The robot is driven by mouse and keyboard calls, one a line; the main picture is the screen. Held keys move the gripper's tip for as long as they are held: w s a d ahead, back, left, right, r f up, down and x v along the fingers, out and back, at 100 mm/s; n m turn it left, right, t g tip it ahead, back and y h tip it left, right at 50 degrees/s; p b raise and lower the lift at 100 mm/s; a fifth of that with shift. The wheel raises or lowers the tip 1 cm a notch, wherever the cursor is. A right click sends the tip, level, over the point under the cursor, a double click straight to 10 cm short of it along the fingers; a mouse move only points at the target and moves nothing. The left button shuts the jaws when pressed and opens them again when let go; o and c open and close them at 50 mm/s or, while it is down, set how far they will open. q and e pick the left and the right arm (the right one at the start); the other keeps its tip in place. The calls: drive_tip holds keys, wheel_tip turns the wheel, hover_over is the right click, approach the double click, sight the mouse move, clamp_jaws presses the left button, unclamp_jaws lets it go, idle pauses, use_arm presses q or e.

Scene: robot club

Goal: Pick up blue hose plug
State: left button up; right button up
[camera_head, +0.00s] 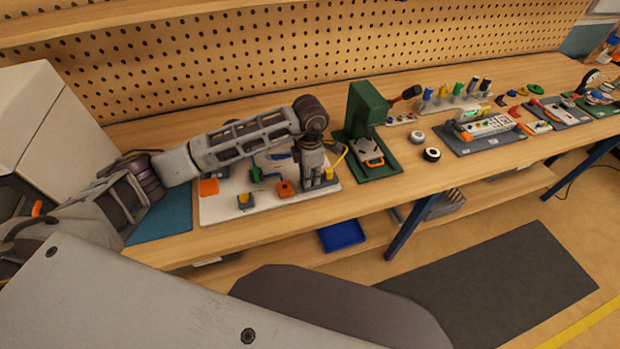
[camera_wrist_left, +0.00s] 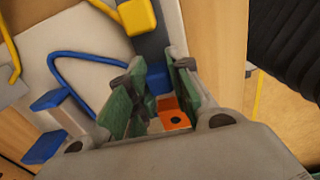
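My left gripper (camera_head: 318,180) points down over the right part of a white board on the bench. In the left wrist view its green-padded fingers (camera_wrist_left: 158,68) stand apart, with a blue piece (camera_wrist_left: 156,79) between or just beyond the tips; I cannot tell whether they touch it. A blue hose (camera_wrist_left: 62,58) curves from the left towards the fingertips. Two more blue pieces (camera_wrist_left: 43,148) lie at the left of that view. An orange block (camera_wrist_left: 173,113) shows through the gap between the fingers. My right gripper is not in view.
The white board (camera_head: 222,212) also carries orange, green and yellow fittings. A yellow block (camera_wrist_left: 137,15) stands close to the fingertips. A green press (camera_head: 366,108) stands just right of my gripper. A blue tray (camera_head: 341,235) sits on the lower shelf.

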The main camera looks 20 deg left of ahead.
use_arm(q)
clamp_jaws()
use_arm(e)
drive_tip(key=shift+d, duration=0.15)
use_arm(q)
drive_tip(key=shift+r, duration=0.1)
wheel_tip(320, 180, up, 8)
drive_tip(key=shift+r+b, duration=0.2)
drive_tip(key=shift+b, duration=0.45)
drive_tip(key=shift+r, duration=0.7)
drive_tip(key=shift+o, duration=0.5)
unclamp_jaws()
clamp_jaws()
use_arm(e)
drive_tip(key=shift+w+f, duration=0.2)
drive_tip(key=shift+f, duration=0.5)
